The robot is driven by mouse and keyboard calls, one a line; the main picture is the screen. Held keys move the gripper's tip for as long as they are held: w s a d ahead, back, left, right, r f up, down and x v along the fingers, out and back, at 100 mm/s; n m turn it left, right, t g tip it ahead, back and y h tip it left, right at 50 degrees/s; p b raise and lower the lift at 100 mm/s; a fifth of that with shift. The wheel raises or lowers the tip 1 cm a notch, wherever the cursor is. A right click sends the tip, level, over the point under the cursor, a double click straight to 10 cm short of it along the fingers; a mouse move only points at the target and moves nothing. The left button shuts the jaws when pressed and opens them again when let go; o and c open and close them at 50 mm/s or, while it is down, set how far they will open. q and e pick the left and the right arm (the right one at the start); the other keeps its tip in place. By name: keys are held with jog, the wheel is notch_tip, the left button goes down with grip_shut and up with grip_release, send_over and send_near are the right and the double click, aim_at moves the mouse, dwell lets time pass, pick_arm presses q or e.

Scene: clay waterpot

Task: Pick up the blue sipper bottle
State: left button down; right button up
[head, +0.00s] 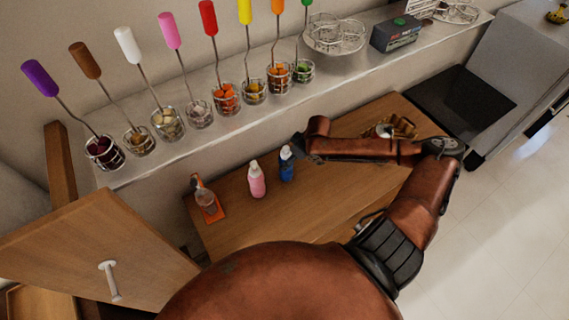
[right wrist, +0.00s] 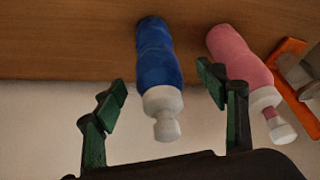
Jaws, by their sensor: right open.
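The blue sipper bottle (head: 287,168) stands upright on the wooden counter (head: 330,205), its white cap toward the top. In the right wrist view the blue bottle (right wrist: 158,60) lies across the gap between my right gripper's fingers (right wrist: 163,88), with its white cap toward the palm. My right gripper (head: 299,146) is open and empty, close beside the bottle's upper part on its right in the head view. No finger contact with the bottle is visible. My left gripper is not in view.
A pink bottle (head: 256,180) stands just left of the blue one; it also shows close to a finger in the right wrist view (right wrist: 240,55). An orange item with a clear bottle (head: 207,200) is further left. A shelf (head: 180,150) with several ladle cups is behind.

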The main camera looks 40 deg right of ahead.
aim_at(286, 176)
jog(key=x, duration=0.3)
jog(key=shift+w+d+p, duration=0.1)
jog(key=shift+w+p, duration=0.05)
jog(key=shift+p, duration=0.25)
jog(key=x, duration=0.2)
jog(key=shift+w+d+f, duration=0.1)
jog(key=shift+f, duration=0.25)
jog(key=c, duration=1.5)
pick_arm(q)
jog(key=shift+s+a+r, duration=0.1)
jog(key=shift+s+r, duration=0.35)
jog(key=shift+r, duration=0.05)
pick_arm(e)
jog(key=shift+c, duration=0.2)
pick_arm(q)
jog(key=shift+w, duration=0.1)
pick_arm(e)
jog(key=shift+r, duration=0.1)
